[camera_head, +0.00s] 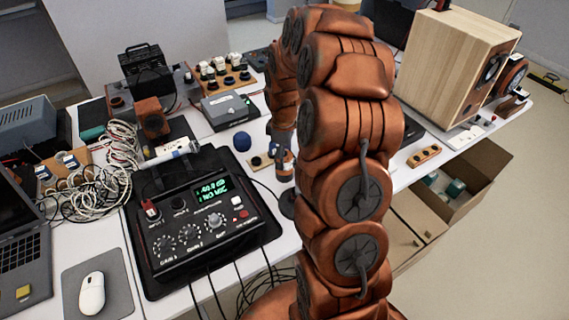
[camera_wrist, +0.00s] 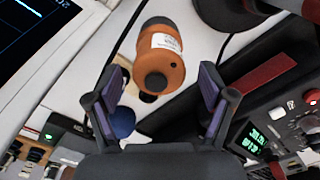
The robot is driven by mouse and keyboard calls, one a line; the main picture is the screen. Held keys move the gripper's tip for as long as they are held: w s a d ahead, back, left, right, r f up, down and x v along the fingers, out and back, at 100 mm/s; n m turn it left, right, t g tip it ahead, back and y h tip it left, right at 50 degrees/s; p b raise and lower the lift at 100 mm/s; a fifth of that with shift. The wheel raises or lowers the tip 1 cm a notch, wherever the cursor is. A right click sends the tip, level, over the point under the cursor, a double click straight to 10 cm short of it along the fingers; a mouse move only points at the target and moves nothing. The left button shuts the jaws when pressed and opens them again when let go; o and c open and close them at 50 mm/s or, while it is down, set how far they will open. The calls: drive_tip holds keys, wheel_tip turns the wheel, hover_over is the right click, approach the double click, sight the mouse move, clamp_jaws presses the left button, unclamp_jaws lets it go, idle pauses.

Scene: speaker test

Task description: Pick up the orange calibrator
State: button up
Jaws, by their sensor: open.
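The orange calibrator (camera_wrist: 163,68) is a short orange cylinder with a white printed label and a dark round spot on its near end. In the wrist view it is ahead of my gripper (camera_wrist: 161,78), between the two fingers in the picture, with a gap on each side. The fingers are spread and hold nothing. I cannot tell how far the calibrator is from the fingertips. In the head view an orange piece, likely the calibrator (camera_head: 286,168), shows just left of my large arm links. My arm covers much of this area.
A blue ball (camera_head: 242,141) stands left of the calibrator. A black instrument (camera_head: 205,235) with a green display and cables is in front. A dark round base (camera_head: 289,204) is close by. A wooden speaker (camera_head: 440,65) stands right, open boxes (camera_head: 455,205) below the table edge.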

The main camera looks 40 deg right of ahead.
drive_tip(key=shift+f+p, duration=0.35)
drive_tip(key=shift+f, duration=1.15)
drive_tip(key=c, duration=1.5)
